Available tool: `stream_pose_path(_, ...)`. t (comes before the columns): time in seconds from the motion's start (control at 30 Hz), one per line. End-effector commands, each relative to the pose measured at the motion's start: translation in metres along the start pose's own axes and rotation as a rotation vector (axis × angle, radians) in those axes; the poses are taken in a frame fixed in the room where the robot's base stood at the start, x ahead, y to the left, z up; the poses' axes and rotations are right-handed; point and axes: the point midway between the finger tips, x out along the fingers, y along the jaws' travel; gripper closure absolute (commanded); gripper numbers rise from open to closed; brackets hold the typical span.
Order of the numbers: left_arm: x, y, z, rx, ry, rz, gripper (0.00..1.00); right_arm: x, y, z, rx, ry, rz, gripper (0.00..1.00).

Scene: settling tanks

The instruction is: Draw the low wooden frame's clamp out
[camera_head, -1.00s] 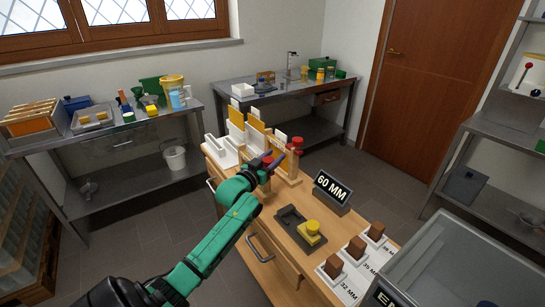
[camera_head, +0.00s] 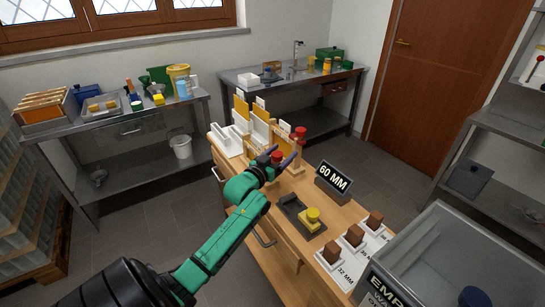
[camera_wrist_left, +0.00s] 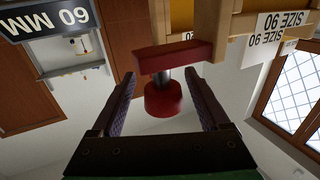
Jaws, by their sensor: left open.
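My left gripper (camera_head: 277,158) is open at the wooden frames on the near bench. In the left wrist view its two dark fingers stand on either side of a round red knob (camera_wrist_left: 163,99), apart from it. The knob sits on a short metal stem under a red bar (camera_wrist_left: 173,57), which lies against the wooden frame (camera_wrist_left: 223,45). In the head view a red knob (camera_head: 277,155) shows between the fingers, and another red knob (camera_head: 300,132) stands higher behind. The gripper partly hides the frame (camera_head: 297,170). My right gripper is not in view.
A "60 MM" sign (camera_head: 333,182) stands right of the gripper. A dark tray (camera_head: 291,206) with a yellow piece, brown blocks on labelled cards, and a grey bin (camera_head: 426,230) are nearer. White-tagged frames (camera_head: 259,122) stand behind left.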

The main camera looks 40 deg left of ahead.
Motion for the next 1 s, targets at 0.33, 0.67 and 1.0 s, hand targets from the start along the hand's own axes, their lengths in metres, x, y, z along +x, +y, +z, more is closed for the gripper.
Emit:
stream_pose_path(0.33,-0.066,0.002,0.004,0.000,-0.004,0.001,0.21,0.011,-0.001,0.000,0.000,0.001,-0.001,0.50)
stream_pose_path(0.67,-0.132,0.003,0.002,0.002,-0.004,0.001,0.21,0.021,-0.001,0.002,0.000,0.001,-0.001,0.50)
stream_pose_path(1.0,-0.138,0.003,0.000,0.001,-0.001,0.002,0.21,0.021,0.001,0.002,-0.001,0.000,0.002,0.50)
